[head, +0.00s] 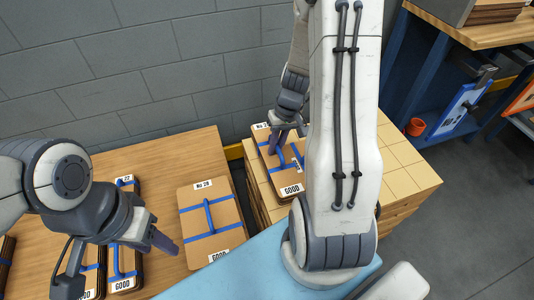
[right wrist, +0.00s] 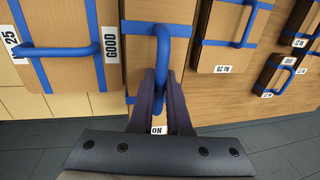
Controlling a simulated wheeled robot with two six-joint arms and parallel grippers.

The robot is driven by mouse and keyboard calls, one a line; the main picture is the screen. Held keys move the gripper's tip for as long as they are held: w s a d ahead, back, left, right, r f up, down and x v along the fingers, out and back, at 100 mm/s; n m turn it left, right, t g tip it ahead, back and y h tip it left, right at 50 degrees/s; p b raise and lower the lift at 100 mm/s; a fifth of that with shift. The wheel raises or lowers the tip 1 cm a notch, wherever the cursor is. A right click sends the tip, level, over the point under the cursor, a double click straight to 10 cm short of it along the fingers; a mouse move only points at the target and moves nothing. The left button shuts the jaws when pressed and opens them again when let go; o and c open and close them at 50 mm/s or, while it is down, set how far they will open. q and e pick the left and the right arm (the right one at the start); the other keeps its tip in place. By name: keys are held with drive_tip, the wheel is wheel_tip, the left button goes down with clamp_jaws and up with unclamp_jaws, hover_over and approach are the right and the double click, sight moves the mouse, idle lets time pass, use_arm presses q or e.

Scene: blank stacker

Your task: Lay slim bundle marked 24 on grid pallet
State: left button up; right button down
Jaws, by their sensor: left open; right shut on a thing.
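My right gripper (head: 279,144) is shut on the blue handle of a slim brown bundle (right wrist: 140,35). Its GOOD label faces the near side in the head view; its number is too small or hidden to read. The bundle (head: 285,176) is over the left part of the grid pallet (head: 400,150), a light tiled block; I cannot tell whether it touches. Another bundle (right wrist: 68,22), marked 25 and GOOD, lies close beside it in the right wrist view. My left gripper (head: 158,240) is open and empty over the wooden table.
The wooden table (head: 160,165) bears a bundle marked 28 (head: 200,222), one marked 22 (head: 126,255) and others at the left. My right arm hides much of the pallet. A grey wall stands behind. A blue-framed bench (head: 470,35) is at the far right.

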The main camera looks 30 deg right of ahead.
sight(266, 145)
drive_tip(key=w+f, duration=0.1)
drive_tip(key=w, duration=0.2)
drive_tip(key=w+f, duration=0.1)
drive_tip(key=shift+w+a+f, duration=0.15)
drive_tip(key=shift+w+f, duration=0.05)
drive_tip(key=shift+f, duration=0.15)
wheel_tip(266, 145, down, 4)
drive_tip(key=shift+b, duration=0.8)
drive_tip(key=shift+f, duration=0.15)
drive_tip(key=c, duration=0.9)
unclamp_jaws()
